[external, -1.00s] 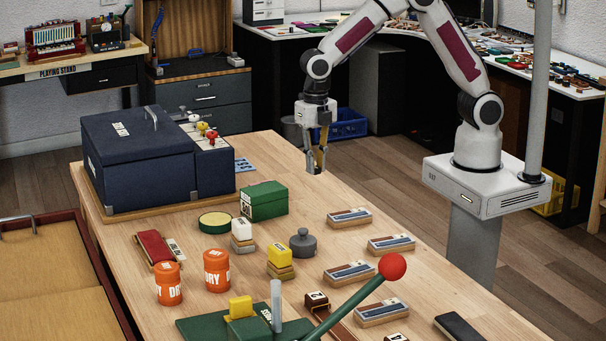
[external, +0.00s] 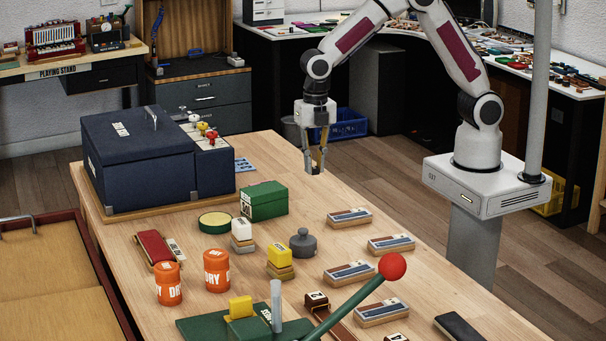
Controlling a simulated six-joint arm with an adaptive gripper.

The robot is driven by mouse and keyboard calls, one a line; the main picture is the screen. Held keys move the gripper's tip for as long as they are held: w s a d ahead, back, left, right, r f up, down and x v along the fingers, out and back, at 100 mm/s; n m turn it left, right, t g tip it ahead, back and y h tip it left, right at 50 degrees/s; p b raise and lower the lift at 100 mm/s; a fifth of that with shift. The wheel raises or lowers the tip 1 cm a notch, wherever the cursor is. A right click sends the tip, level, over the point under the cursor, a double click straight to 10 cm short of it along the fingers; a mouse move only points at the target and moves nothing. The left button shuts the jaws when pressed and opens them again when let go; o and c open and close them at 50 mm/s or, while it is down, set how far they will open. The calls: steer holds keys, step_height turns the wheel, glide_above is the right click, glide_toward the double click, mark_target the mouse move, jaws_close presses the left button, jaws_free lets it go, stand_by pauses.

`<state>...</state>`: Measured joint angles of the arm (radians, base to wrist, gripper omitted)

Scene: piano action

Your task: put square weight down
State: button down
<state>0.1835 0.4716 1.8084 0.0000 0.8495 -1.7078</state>
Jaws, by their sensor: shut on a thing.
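My gripper (external: 314,167) points down above the far right edge of the wooden table, with air below it. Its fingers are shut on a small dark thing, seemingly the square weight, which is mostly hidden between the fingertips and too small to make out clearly. A grey round weight with a knob (external: 303,243) stands on the table, below and apart from my gripper.
A green box (external: 264,201) and a dark blue case (external: 140,165) stand at the left. Blocks with blue-and-white tops, such as one (external: 349,218), lie at the right. A red-knobbed lever (external: 392,266) rises in front. Bare table (external: 290,180) lies behind the round weight.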

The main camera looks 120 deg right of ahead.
steer(key=m, duration=0.3)
steer(key=shift+f, duration=0.25)
steer(key=m, duration=0.3)
steer(key=shift+s+a+f+m, duration=0.2)
steer(key=shift+s+f+m, duration=0.1)
steer(key=shift+f+m, duration=0.1)
steer(key=s+a+f+m, duration=0.1)
steer(key=m, duration=0.2)
steer(key=s+a+m, duration=0.1)
steer(key=a+m, duration=0.1)
steer(key=m, duration=0.1)
steer(key=s+a+f+m, duration=0.1)
steer(key=m, duration=0.3)
steer(key=shift+s+a+f, duration=0.2)
steer(key=shift+f, duration=0.1)
steer(key=shift+m, duration=0.4)
steer(key=s+a, duration=0.2)
steer(key=a, duration=0.1)
steer(key=shift+s+a+f, duration=0.25)
steer(key=shift+s+f, duration=0.05)
steer(key=shift+f, duration=0.1)
steer(key=shift+a, duration=0.4)
steer(key=shift+d, duration=0.1)
